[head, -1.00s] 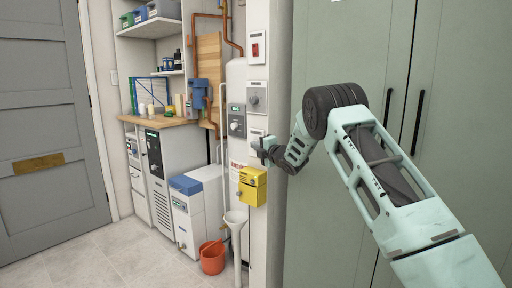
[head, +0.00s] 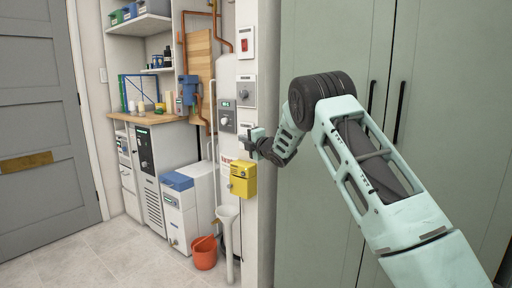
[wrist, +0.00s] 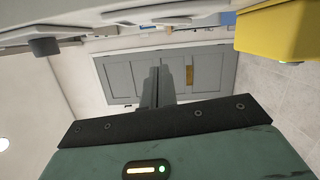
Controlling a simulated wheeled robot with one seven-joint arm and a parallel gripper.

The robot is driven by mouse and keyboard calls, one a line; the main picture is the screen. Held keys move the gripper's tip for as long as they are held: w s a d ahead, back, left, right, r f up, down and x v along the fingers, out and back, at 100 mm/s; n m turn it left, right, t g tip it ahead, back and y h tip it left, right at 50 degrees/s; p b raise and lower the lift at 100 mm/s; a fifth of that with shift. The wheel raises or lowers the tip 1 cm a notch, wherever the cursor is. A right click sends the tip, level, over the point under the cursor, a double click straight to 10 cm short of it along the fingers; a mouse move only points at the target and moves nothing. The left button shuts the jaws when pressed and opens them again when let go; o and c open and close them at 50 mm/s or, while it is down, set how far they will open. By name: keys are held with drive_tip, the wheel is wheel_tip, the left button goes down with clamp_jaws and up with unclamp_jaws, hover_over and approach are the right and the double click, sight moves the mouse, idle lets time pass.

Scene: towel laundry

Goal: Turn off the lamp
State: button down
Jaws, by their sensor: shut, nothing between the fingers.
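My gripper (head: 252,138) is shut and empty, in front of the narrow white wall panel, just above a yellow box. In the wrist view its fingers (wrist: 155,88) are together and point away toward the grey door. A white plate partly hidden behind the gripper may be a switch; whether the fingers touch it cannot be told. Above it on the panel are a plate with a grey knob (head: 245,90) and a red rocker switch (head: 246,43). A bright round light (wrist: 3,144) shows at the left edge of the wrist view; whether it is the lamp is unclear.
The yellow box (head: 243,180) sticks out from the panel below my gripper and shows close by in the wrist view (wrist: 282,32). Green cabinet doors (head: 330,60) stand to the right. An orange bucket (head: 204,254) is on the floor. Open floor lies before the grey door (head: 35,120).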

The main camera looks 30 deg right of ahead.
drive_tip(key=s, duration=0.8)
drive_tip(key=shift+d, duration=0.3)
drive_tip(key=shift+r, duration=0.1)
